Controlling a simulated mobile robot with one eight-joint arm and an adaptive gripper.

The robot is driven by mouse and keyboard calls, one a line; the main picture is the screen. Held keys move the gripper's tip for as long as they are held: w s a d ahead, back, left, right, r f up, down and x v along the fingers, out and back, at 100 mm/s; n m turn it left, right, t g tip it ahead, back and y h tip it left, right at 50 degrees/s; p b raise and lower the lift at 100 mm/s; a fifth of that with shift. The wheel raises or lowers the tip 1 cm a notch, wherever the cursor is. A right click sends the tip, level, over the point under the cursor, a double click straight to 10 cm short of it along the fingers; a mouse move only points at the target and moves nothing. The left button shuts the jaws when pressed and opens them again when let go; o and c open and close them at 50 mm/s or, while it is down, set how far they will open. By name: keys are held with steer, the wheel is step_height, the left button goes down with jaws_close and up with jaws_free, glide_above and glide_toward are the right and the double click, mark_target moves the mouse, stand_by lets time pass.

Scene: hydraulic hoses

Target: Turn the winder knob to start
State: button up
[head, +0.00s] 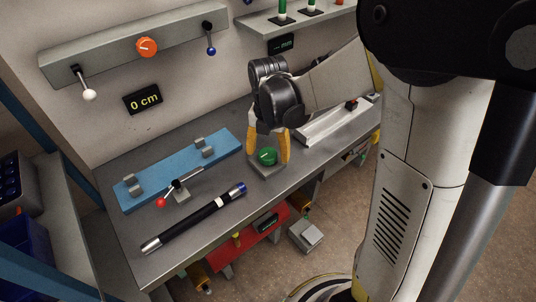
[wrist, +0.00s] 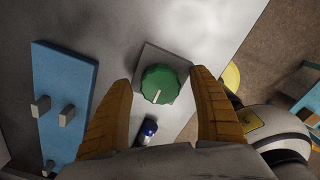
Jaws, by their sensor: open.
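A green round knob (head: 267,157) sits on a small grey square base on the bench. It also shows in the wrist view (wrist: 162,82), with a ribbed edge and a pale pointer line towards the bottom of the picture. My gripper (head: 268,149) is open, pointing down, with its yellow fingers on either side of this knob. In the wrist view, gaps show between the knob and both fingertips (wrist: 160,78). An orange knob (head: 147,46) sits on the grey wall panel. I see no label telling which knob is the winder's.
A blue fixture (head: 180,172), a red-tipped lever (head: 161,202) and a black hose (head: 195,216) with metal ends lie left of my gripper on the bench (head: 140,265). A display (head: 142,99) reads 0 cm. A grey rail (head: 330,122) lies to the right.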

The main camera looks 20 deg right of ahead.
steer(key=c, duration=1.2)
